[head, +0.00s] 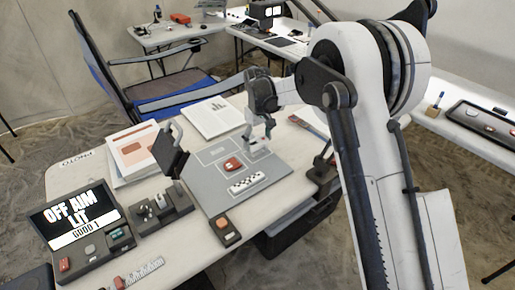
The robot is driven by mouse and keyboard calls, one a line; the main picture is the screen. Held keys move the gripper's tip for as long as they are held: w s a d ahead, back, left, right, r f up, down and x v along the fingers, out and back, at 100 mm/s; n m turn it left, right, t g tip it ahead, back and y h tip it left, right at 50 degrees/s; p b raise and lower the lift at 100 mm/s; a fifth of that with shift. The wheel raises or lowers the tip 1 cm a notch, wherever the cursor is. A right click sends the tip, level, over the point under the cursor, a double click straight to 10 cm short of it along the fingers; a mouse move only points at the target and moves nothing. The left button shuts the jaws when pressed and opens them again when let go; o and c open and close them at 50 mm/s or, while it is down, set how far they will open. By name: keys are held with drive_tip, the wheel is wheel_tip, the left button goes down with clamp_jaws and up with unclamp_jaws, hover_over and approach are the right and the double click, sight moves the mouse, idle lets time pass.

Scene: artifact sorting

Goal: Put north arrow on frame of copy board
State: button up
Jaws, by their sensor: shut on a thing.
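The copy board (207,192) is a grey plate on the table, with a thin pale frame outline drawn on it. A red object (233,164) lies near its middle, and a black-and-white scale bar (247,183) lies nearer its front edge. My gripper (261,139) is over the board's back right part, pointing down. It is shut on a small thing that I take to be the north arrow. The fingers mostly hide it, and its shape cannot be made out. I cannot tell whether it touches the board.
A dark lamp panel on a stand (170,152) rises left of the board. A small box with an orange button (223,224) is at the board's front. Papers (212,117) lie behind; another dark stand (322,171) is at right.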

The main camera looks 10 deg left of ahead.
sight(257, 141)
drive_tip(key=shift+f, duration=1.85)
drive_tip(key=shift+f+b, duration=0.2)
drive_tip(key=shift+b, duration=0.15)
drive_tip(key=o, duration=1.1)
drive_tip(key=shift+o, duration=0.2)
drive_tip(key=shift+r, duration=0.1)
wheel_tip(257, 141, up, 12)
drive_tip(key=shift+r+p, duration=0.1)
drive_tip(key=shift+p, duration=0.65)
